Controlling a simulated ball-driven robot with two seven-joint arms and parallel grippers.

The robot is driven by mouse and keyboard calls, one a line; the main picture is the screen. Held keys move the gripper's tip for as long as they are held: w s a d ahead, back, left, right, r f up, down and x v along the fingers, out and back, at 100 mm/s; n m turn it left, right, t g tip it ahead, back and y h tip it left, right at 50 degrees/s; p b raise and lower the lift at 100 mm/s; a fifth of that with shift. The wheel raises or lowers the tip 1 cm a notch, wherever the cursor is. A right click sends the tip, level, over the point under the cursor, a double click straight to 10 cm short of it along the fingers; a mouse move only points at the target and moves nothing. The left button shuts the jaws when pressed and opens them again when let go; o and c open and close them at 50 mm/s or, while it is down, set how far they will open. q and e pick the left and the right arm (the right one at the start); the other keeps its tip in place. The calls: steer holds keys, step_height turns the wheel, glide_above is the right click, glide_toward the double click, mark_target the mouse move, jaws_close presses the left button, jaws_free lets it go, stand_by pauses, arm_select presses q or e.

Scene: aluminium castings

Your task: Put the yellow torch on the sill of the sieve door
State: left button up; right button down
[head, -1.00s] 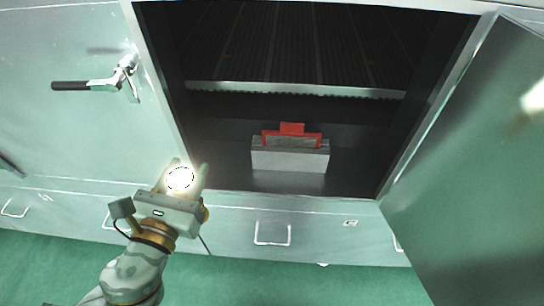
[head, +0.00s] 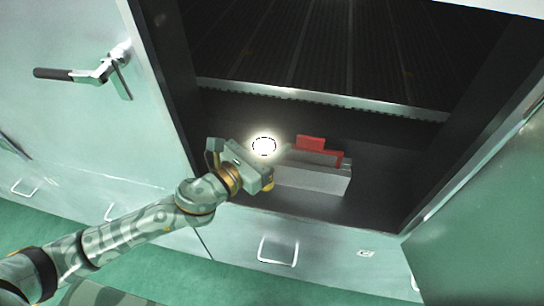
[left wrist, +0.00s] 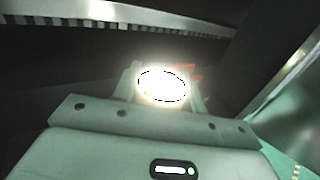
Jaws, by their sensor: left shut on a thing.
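My left gripper (head: 266,153) is shut on the torch (head: 264,146), which shows as a bright glowing disc with a dark dashed rim. Its yellow body is hidden by the glare and the gripper. The torch also glows between the fingers in the left wrist view (left wrist: 162,85). The gripper is at the door opening, in front of the left end of a grey block. The sill (head: 345,212) is the metal ledge along the bottom of the opening. The sieve door (head: 490,225) stands open at the right. My right gripper is not in view.
The grey block (head: 318,180) with a red piece (head: 311,143) on it stands on the sill, close to the gripper. A ribbed sieve deck with a toothed metal edge (head: 320,98) lies above. A black-handled latch (head: 52,73) juts out at the left.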

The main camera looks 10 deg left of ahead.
arm_select(q)
steer(key=shift+w+f, duration=0.3)
steer(key=shift+f, duration=0.1)
step_height(320, 180, down, 4)
steer(key=b, duration=0.2)
steer(key=shift+r+b, duration=0.25)
steer(key=shift+b, duration=0.15)
steer(key=o, duration=1.4)
steer(key=shift+r, duration=0.1)
steer(key=b+v, duration=0.2)
steer(key=v, duration=1)
steer(key=shift+r, duration=0.15)
